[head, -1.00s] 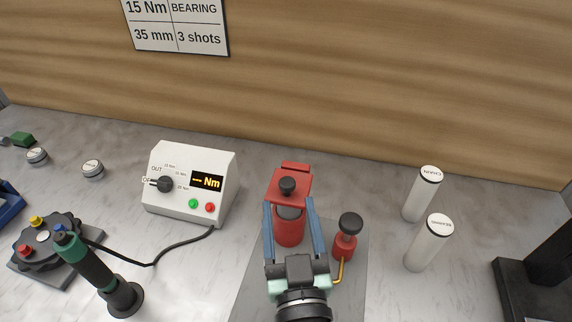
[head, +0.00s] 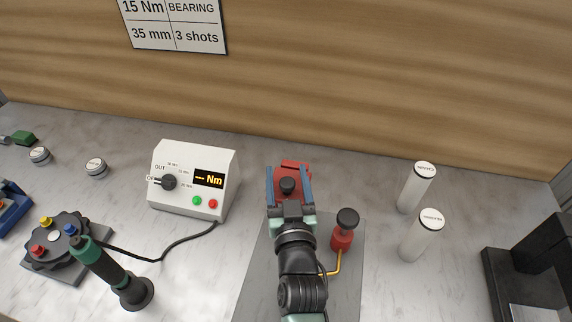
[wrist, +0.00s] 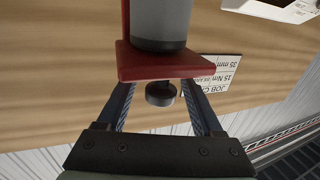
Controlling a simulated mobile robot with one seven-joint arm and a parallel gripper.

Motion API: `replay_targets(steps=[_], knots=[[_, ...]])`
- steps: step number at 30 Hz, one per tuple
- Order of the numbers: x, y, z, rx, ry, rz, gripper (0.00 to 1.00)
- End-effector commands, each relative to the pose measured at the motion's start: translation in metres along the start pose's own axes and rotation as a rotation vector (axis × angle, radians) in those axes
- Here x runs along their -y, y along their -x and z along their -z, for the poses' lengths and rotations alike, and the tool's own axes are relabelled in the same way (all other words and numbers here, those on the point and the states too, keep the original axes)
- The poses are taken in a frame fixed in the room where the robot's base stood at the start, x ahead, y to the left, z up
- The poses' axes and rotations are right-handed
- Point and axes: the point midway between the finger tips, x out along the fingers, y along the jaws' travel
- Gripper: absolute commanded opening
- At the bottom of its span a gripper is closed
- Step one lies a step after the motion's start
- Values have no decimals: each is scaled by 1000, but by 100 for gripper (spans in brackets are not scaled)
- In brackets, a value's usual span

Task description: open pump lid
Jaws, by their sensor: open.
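The pump's red lid (head: 291,171) carries a short black knob (head: 287,186) on its face. In the wrist view the red lid (wrist: 190,66) lies against a grey cylinder (wrist: 162,20), with no gap that I can see, and the knob (wrist: 161,94) sticks out towards me. My gripper (head: 288,176) is open, with one blue finger on each side of the knob. The wrist view also shows my gripper (wrist: 157,90) with space between both fingers and the knob. My gripper hides most of the pump body in the head view.
A small red bottle with a black top (head: 343,230) and yellow tube stands close right of my arm. Two white cylinders (head: 416,187) stand further right. A white torque box (head: 194,180) and a green-black driver (head: 108,270) are left. A black stand (head: 525,275) is far right.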

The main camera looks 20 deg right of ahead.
Motion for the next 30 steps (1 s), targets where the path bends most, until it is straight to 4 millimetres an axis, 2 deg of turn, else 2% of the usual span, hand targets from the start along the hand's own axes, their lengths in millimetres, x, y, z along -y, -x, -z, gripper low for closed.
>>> replay_targets(steps=[6,15,17,27,30], knots=[[0,-13,1,-1,-1,1,68],[1,-14,0,0,-1,1,68],[1,-14,0,0,-1,1,59],[0,-14,0,0,-1,1,0],[0,-14,0,0,-1,1,0]])
